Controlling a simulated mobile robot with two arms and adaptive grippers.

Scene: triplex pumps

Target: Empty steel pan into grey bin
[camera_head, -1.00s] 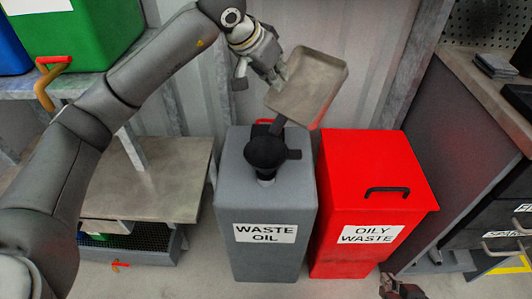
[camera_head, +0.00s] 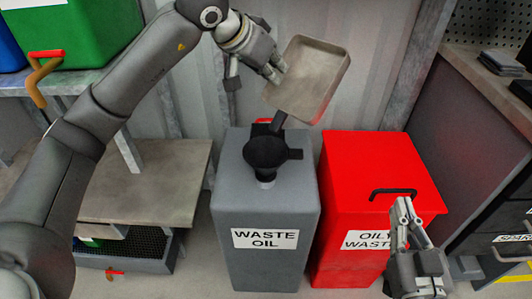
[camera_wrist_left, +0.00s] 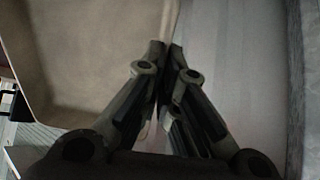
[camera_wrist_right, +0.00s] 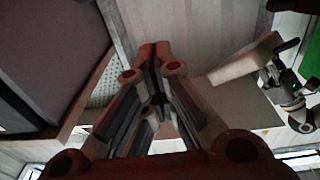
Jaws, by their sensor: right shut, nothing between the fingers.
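The steel pan (camera_head: 308,80) is tilted steeply, its bare inside facing me, with its lower edge above the black funnel (camera_head: 266,152). I see no liquid or loose contents in it. My left gripper (camera_head: 278,72) is shut on the pan's left rim; the pan also fills the left of the left wrist view (camera_wrist_left: 85,50). The grey bin (camera_head: 266,212), labelled WASTE OIL, stands below, with the funnel upright in its top. My right gripper (camera_head: 403,204) is shut and empty, in front of the red bin. The pan shows edge-on in the right wrist view (camera_wrist_right: 243,60).
The red bin (camera_head: 378,165), labelled OILY WASTE, stands close to the right of the grey bin. A low shelf (camera_head: 150,185) is at the left, with a green container (camera_head: 80,35) above it. A workbench (camera_head: 470,75) stands at the right. A corrugated wall closes the back.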

